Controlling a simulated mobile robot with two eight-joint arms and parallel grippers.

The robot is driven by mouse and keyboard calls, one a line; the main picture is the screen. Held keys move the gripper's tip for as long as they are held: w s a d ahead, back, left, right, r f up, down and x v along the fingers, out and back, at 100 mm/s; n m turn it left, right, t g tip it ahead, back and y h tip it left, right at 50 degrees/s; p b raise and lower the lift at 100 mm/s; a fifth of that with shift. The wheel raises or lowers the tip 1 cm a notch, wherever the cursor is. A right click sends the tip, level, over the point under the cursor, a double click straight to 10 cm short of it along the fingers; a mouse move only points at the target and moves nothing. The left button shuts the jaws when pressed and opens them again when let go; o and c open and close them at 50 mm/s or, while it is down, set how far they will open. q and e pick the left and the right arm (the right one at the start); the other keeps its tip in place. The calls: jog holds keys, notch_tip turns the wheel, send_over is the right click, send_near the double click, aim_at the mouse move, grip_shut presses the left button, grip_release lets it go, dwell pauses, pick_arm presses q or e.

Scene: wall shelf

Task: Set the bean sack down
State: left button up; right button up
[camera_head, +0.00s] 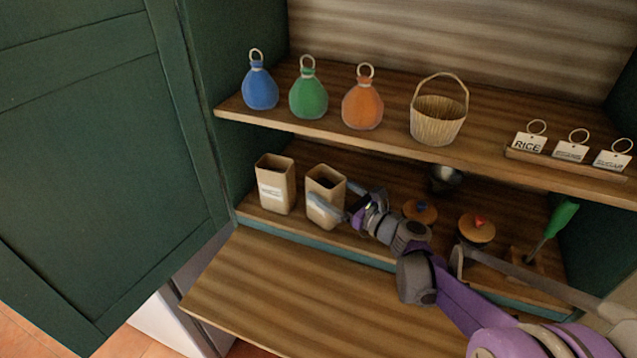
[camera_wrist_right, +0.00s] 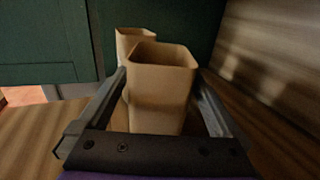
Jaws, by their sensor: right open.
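Two tan, open-topped sacks stand upright on the lower shelf: a left one (camera_head: 276,187) with a pale label I cannot read, and a right one (camera_head: 323,213). I cannot tell from the labels which holds beans. My right gripper (camera_head: 332,200) is open, with its fingers on either side of the right sack. In the wrist view the near sack (camera_wrist_right: 160,95) stands between the two open fingers, and the other sack (camera_wrist_right: 130,42) is behind it. Contact with the fingers is unclear. My left gripper is not in view.
The upper shelf (camera_head: 380,140) holds blue (camera_head: 260,90), green (camera_head: 308,99) and orange (camera_head: 362,106) ringed bags, a basket (camera_head: 437,120) and label cards (camera_head: 570,152). Wooden lids (camera_head: 477,228), a dark bowl (camera_head: 445,177) and a green-handled tool (camera_head: 560,217) are right. The front board (camera_head: 300,290) is clear.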

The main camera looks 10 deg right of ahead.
jog(key=v, duration=0.7)
jog(key=shift+s+d, duration=0.15)
jog(key=shift+f, duration=0.15)
